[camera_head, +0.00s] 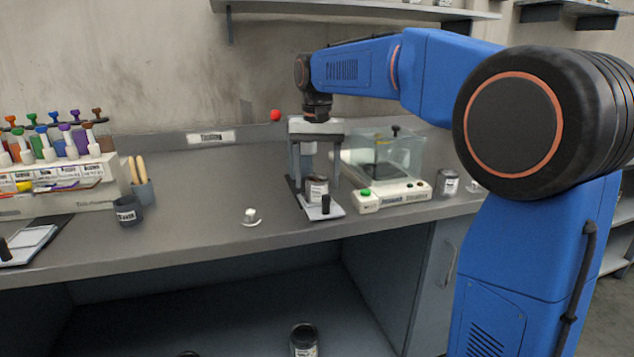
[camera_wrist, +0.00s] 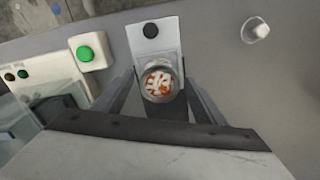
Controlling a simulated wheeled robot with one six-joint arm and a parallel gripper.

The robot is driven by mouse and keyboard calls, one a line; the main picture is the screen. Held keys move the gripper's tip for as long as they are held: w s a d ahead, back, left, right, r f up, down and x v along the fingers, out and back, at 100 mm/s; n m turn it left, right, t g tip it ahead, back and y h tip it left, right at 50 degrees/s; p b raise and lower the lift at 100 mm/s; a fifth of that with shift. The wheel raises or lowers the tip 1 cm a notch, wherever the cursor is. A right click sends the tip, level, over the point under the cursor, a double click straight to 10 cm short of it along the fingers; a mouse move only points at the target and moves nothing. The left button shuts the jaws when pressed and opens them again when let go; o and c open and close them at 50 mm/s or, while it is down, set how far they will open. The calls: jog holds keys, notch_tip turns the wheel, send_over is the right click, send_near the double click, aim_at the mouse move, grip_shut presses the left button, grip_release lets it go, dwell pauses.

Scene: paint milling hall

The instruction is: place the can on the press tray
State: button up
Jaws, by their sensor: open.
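A balance (camera_head: 385,180) with a glass case stands right of the press, with another can (camera_head: 447,182) beyond it. A small white item (camera_head: 251,217) lies left of the press. A dark cup (camera_head: 127,210) and a bottle rack (camera_head: 75,185) are farther left.

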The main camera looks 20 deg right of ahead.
notch_tip(320, 180, up, 11)
jog(key=s+d+f+n+t, duration=0.1)
jog(key=s+d+f, duration=0.1)
jog(key=s+f, duration=0.5)
jog(key=s+d+f+n+t, duration=0.1)
jog(key=s+d+f, duration=0.2)
jog(key=s, duration=0.8)
jog(key=s+d+f+n+t, duration=0.1)
jog(key=s+d+f+t, duration=0.1)
jog(key=s+f, duration=1.3)
notch_tip(320, 180, down, 3)
jog(key=shift+s+n+t, duration=0.15)
jog(key=shift+n+t, duration=0.15)
jog(key=shift+t, duration=0.1)
